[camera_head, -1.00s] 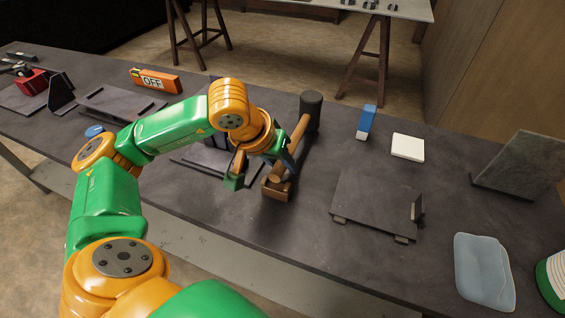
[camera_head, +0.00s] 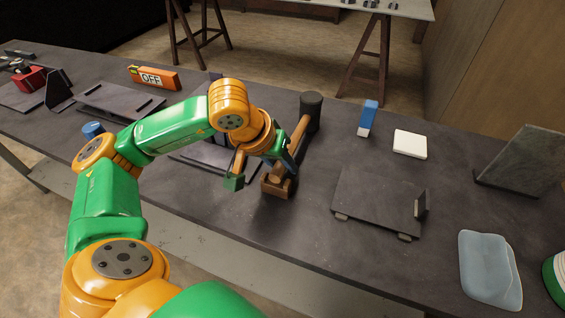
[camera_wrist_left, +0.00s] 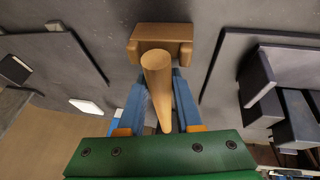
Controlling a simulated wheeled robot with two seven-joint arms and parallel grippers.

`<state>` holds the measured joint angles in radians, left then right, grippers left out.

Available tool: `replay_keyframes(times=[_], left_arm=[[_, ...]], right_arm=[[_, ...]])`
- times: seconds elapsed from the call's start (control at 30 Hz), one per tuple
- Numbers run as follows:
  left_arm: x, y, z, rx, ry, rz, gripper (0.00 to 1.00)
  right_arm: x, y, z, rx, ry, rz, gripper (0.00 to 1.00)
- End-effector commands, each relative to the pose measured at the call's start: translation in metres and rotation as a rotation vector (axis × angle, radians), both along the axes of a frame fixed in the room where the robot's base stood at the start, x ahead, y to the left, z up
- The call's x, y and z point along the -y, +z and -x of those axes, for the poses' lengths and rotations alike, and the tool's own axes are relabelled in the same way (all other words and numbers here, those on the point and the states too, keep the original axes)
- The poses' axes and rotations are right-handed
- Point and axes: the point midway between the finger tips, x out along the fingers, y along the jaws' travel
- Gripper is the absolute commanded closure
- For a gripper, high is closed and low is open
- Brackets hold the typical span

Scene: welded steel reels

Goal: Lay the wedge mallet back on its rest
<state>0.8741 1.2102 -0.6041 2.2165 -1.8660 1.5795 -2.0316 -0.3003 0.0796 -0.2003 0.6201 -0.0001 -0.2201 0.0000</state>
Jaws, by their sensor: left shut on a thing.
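The wedge mallet has a dark cylindrical head (camera_head: 311,108) and a brown handle (camera_head: 301,130). The handle slants from the head toward a brown wooden rest (camera_head: 277,187) near the table's front edge. My left gripper (camera_head: 288,160) is shut on the handle, and my wrist partly hides the grip. In the left wrist view, the blue fingers flank the handle (camera_wrist_left: 157,85), whose round end overlaps the notched wooden rest (camera_wrist_left: 160,32). I cannot tell whether the handle touches the rest. My right gripper is not in view.
A dark plate on feet (camera_head: 375,203) lies right of the rest. An OFF sign box (camera_head: 153,78) stands at the back left.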

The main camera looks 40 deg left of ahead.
Motion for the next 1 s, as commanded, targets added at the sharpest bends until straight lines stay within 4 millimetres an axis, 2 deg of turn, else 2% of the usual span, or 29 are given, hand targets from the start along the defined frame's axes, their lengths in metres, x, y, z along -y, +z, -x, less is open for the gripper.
replay_keyframes(times=[0.5, 0.53, 0.63, 0.67, 0.9, 1.0], left_arm=[[0.0001, -0.005, -0.0002, 0.001, 0.0, 0.001, 1.0], [0.0001, -0.0051, -0.0002, 0.001, 0.0, 0.001, 0.64], [0.0001, -0.0052, -0.0001, 0.001, 0.0, 0.001, 0.37], [0.0001, -0.0052, -0.0001, 0.001, 0.0, 0.001, 0.32], [0.0001, -0.0062, 0.0005, -0.003, 0.0, 0.0, 0.32], [-0.0008, 0.0016, 0.0025, 0.0, 0.0, -0.001, 0.32]], right_arm=[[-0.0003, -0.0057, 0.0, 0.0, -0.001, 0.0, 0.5], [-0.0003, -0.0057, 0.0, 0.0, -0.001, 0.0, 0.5], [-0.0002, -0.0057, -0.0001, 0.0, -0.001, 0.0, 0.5], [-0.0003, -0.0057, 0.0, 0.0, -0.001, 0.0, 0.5], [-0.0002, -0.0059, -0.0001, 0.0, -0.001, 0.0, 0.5], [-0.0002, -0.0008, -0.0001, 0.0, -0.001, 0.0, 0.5]])
